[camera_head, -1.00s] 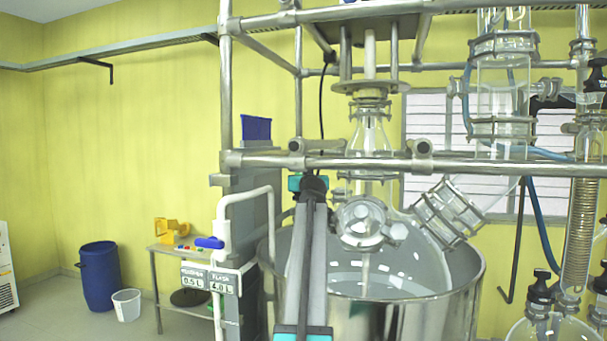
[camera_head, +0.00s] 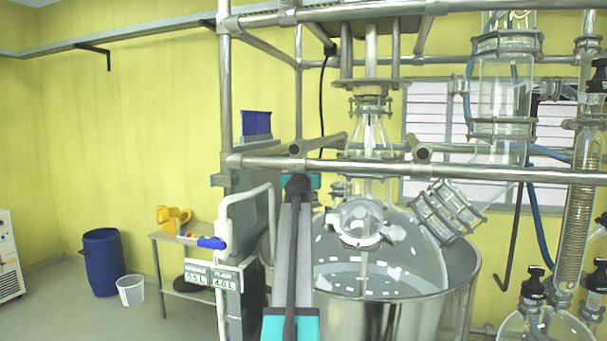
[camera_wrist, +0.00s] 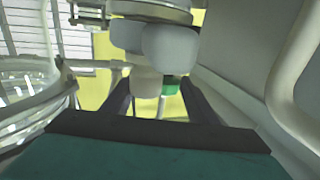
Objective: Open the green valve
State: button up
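In the wrist view, a small green part (camera_wrist: 171,86), likely the green valve, shows between my fingers and toward the right one. It is partly hidden behind pale rounded fittings (camera_wrist: 168,48). A pale cylinder (camera_wrist: 146,84) hangs just left of it. My gripper (camera_wrist: 158,93) is open, its two dark fingers apart on either side of these parts. I cannot tell whether a finger touches them. In the head view my gripper and the green valve cannot be made out behind my arm.
A steel vessel (camera_head: 385,318) with glass flask parts stands beside my arm. A metal frame bar (camera_head: 480,170) crosses above. In the wrist view a pale curved pipe (camera_wrist: 283,85) runs close on the right.

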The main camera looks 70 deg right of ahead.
jog(key=shift+m+g, duration=0.3)
jog(key=shift+g, duration=0.2)
jog(key=shift+w+d+f+b, duration=0.1)
jog(key=shift+f+b, duration=0.1)
jog(key=shift+b, duration=0.45)
jog(key=shift+g+b, duration=0.3)
jog(key=shift+b, duration=0.05)
jog(key=m+g+b, duration=0.3)
jog(key=g+b, duration=0.1)
jog(key=b, duration=0.7)
jog(key=shift+g+h+b, duration=0.3)
jog(key=shift+h+b, duration=0.05)
jog(key=shift+h, duration=0.05)
jog(key=shift+r+m, duration=0.15)
jog(key=shift+m, duration=0.15)
jog(key=o, duration=0.4)
jog(key=c, duration=0.5)
jog(key=shift+o, duration=0.2)
